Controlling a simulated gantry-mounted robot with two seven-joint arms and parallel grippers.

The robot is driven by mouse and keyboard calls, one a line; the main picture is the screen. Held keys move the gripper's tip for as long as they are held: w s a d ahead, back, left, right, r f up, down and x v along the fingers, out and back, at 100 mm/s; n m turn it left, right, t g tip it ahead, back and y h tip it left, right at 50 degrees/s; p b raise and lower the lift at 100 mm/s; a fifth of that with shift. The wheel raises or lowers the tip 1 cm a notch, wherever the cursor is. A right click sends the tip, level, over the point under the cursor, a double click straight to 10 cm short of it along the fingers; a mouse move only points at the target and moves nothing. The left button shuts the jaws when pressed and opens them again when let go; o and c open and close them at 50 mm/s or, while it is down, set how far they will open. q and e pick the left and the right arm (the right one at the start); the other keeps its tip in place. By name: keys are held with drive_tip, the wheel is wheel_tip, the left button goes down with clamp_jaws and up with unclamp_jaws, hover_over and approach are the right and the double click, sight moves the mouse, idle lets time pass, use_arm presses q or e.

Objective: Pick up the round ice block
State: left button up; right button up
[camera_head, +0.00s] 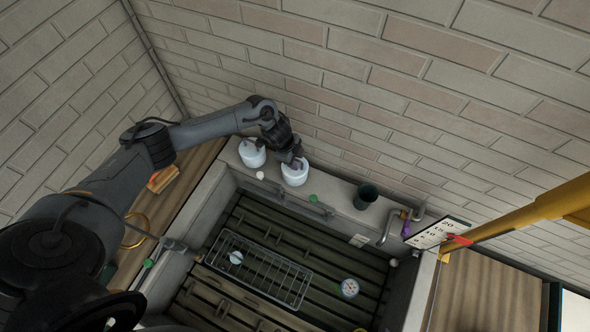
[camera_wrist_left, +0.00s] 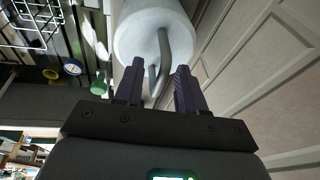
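Two pale, round, cylinder-like blocks stand on the ledge along the back wall. The right one (camera_head: 295,176) is below my left gripper (camera_head: 293,158); the left one (camera_head: 251,157) stands beside it. I cannot tell for sure which is the round ice block. In the left wrist view, a large white round block (camera_wrist_left: 140,32) with a grey curved, handle-like part is just ahead of the fingers. The left gripper (camera_wrist_left: 157,72) is open there, its two dark fingers apart with nothing clearly held. Contact with the block cannot be told. My right gripper is not in view.
Below the ledge is a sunken basin with dark slats, a wire rack (camera_head: 262,272) and a round dial (camera_head: 349,288). A dark green cup (camera_head: 366,196) and a bent pipe (camera_head: 388,228) stand to the right on the ledge. A yellow beam (camera_head: 530,211) crosses at right.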

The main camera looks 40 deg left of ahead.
use_arm(q)
clamp_jaws()
drive_tip(key=shift+r, duration=0.1)
idle(1.2)
